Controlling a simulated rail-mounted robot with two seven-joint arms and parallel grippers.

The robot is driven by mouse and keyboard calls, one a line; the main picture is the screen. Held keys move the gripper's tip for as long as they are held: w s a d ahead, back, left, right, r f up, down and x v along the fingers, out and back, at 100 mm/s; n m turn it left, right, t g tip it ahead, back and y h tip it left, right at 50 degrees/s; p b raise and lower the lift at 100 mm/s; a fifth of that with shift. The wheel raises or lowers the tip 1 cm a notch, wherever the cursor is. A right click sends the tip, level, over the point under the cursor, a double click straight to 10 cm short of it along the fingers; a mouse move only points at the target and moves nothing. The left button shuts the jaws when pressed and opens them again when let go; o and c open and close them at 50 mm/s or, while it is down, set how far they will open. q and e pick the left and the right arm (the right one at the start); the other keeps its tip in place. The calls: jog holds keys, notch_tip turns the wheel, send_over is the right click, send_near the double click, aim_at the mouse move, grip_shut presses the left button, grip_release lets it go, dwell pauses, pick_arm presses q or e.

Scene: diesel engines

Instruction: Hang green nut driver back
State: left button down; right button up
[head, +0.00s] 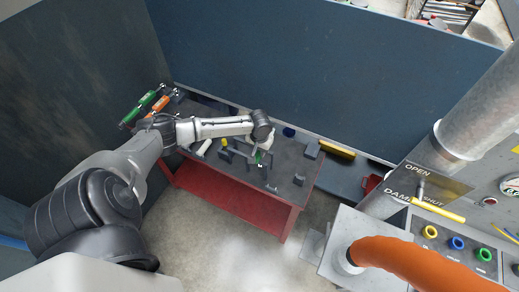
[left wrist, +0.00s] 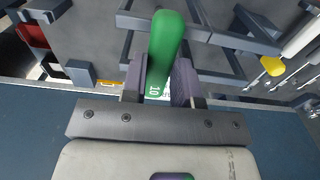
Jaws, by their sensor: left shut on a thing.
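The green nut driver (left wrist: 167,40) has a green handle with a white "10" marking. In the left wrist view its handle is between the two fingers of my left gripper (left wrist: 160,84), which is shut on it. In the head view the left gripper (head: 260,151) is over the bench, and the green handle (head: 259,158) shows just below it. A dark grey rack (left wrist: 225,38) of bars is right by the handle in the left wrist view. I cannot tell whether the driver touches the rack; its shaft is hidden. My right gripper is not in view.
A yellow-handled driver (left wrist: 271,66) is at the rack beside the green one. The red workbench (head: 235,202) has several grey stands on its dark top. Green and orange tools (head: 157,103) lie at its left end. A blue wall (head: 320,75) stands close behind.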

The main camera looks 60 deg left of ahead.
aim_at(259, 152)
pick_arm(q)
jog(key=shift+c, duration=2.2)
grip_release()
jog(key=shift+r, duration=0.15)
jog(key=shift+r+p, duration=0.3)
jog(key=shift+p, duration=0.25)
jog(key=shift+r+p, duration=0.6)
jog(key=shift+p, duration=0.2)
jog(key=shift+r+p, duration=0.7)
jog(key=shift+p, duration=0.25)
jog(key=shift+r, duration=0.2)
